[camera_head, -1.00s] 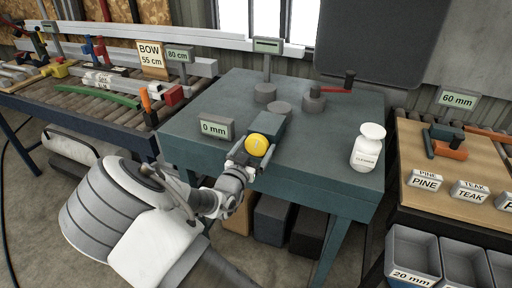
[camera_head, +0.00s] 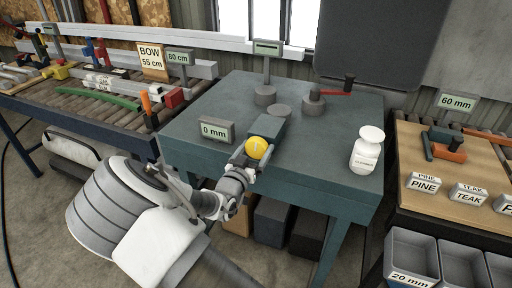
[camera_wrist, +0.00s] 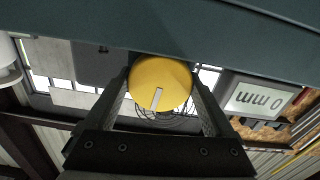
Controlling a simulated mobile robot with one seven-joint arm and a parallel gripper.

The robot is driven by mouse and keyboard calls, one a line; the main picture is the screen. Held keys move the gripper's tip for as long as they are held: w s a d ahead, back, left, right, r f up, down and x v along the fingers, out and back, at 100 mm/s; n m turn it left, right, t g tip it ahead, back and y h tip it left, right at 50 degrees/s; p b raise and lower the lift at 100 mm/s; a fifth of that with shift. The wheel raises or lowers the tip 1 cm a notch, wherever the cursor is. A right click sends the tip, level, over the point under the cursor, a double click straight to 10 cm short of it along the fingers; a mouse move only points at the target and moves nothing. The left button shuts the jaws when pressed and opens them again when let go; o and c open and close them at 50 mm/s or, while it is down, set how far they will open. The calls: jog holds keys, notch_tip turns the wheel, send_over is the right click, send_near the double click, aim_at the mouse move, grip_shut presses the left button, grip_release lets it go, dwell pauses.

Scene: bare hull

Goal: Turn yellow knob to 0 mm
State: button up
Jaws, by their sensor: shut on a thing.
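A display reading "0 mm" (camera_head: 216,130) stands left of the knob and also appears upside down in the wrist view (camera_wrist: 256,98).
A white cleaner bottle (camera_head: 367,150) stands on the table's right side. A roller bench (camera_head: 100,110) with tools is at left. A wooden board (camera_head: 440,185) with labelled blocks and grey bins (camera_head: 412,255) are at right.

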jog(key=shift+n, duration=0.6)
jog(key=o, duration=1.1)
jog(key=shift+s, duration=0.1)
jog(key=p+v, duration=0.1)
jog(key=v, duration=1.6)
jog(key=shift+s, duration=0.15)
